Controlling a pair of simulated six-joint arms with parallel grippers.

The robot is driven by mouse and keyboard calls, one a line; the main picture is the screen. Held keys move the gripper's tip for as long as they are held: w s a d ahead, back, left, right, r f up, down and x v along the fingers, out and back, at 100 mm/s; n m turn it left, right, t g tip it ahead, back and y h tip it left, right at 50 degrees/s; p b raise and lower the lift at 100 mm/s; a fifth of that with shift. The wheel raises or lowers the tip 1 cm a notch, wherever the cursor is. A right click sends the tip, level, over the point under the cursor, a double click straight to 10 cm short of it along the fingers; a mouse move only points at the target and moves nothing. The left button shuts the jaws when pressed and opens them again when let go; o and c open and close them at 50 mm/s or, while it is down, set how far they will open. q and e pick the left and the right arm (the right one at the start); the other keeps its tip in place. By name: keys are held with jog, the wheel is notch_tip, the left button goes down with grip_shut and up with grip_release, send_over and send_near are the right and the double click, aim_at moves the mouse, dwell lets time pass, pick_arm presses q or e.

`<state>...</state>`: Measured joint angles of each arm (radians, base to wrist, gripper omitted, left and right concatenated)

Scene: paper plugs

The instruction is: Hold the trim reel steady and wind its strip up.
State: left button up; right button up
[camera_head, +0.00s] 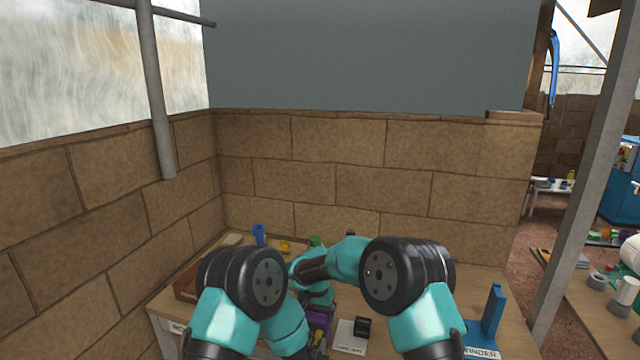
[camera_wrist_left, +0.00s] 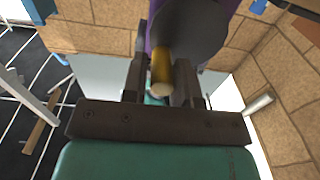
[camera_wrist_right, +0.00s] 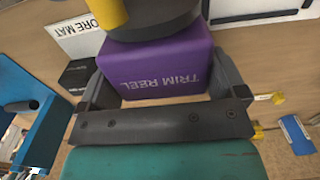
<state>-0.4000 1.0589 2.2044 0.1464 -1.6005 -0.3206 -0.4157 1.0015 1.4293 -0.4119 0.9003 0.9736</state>
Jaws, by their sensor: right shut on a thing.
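The trim reel is a purple block with a dark round drum on it. In the head view the purple body (camera_head: 317,319) is small and partly hidden by my arms; the right wrist view shows its lettered face (camera_wrist_right: 165,65). My right gripper (camera_wrist_right: 160,80) is shut on this body, one finger on each side. A yellow crank handle (camera_wrist_left: 160,68) stands out from the reel's dark disc. My left gripper (camera_wrist_left: 160,85) has its fingers open on either side of the handle, with narrow gaps showing. The strip is not discernible.
A white labelled core mat (camera_head: 350,337) lies right of the reel, with a small black block (camera_head: 363,327) on it. A blue winder stand (camera_head: 490,318) is at the right. A blue item (camera_head: 259,233) and a green item (camera_head: 315,240) stand near the back wall.

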pick_arm(q)
jog(key=shift+c, duration=0.3)
jog(key=shift+c, duration=0.8)
jog(key=shift+d+f, duration=0.1)
jog(key=shift+o, duration=0.2)
jog(key=shift+s+d+f, duration=0.1)
jog(key=shift+d+f, duration=0.1)
jog(key=shift+f, duration=0.15)
jog(key=shift+o, duration=0.2)
jog(key=shift+c, duration=0.3)
jog(key=shift+d+f, duration=0.1)
jog(key=shift+f, duration=0.5)
